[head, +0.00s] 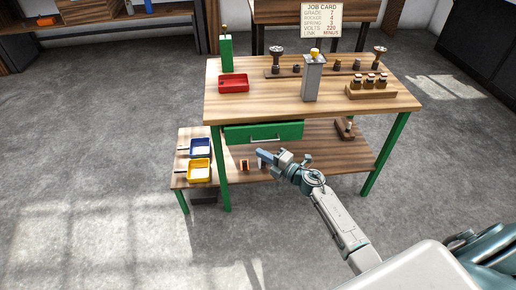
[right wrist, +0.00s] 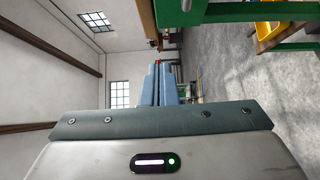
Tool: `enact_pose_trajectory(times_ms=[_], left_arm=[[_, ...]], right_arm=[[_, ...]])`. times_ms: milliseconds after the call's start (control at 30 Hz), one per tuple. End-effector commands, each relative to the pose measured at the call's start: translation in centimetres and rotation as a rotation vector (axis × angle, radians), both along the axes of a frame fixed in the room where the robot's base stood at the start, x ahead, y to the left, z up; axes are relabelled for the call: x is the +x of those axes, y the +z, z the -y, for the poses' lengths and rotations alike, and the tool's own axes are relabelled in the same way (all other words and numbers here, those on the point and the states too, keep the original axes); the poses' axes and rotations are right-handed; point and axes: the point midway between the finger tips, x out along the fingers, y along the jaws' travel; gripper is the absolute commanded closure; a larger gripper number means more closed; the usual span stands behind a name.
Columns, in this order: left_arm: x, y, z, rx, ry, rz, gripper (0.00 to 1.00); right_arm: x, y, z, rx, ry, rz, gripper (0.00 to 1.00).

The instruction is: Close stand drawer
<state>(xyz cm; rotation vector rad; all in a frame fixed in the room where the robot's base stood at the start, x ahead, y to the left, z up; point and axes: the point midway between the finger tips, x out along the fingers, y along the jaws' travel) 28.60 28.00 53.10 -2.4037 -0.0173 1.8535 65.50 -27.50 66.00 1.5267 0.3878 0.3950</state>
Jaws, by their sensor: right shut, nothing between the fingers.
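The stand (head: 310,105) is a wooden-topped bench with green legs and a lower shelf. Its green drawer (head: 288,131) with a pale bar handle (head: 266,138) sits under the left part of the top. The frames do not clearly show how far it stands out. My right gripper (head: 262,153) is in front of and just below the drawer front, with its blue fingers together and empty. No contact with the drawer is visible. In the right wrist view the fingers (right wrist: 162,82) are side by side, and the green drawer (right wrist: 180,14) shows at the top. My left gripper is out of view.
A low side table holds a blue tray (head: 200,148) and a yellow tray (head: 199,170), left of the stand. On the stand top are a red tray (head: 233,84), a grey post (head: 313,80) and a wooden rack (head: 371,91). The floor in front is clear.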

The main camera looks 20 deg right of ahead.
Motion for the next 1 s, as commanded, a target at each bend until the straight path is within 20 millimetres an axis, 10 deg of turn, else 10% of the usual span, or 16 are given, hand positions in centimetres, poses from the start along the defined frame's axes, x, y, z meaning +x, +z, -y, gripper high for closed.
enact_pose_trajectory(times_ms=[500,1000], left_arm=[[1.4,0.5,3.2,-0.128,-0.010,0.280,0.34],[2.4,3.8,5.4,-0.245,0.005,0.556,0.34]], right_arm=[[-1.3,0.9,4.1,-0.726,-0.432,0.327,1.00],[-5.6,-0.5,8.0,-1.532,-0.623,0.190,1.00]])
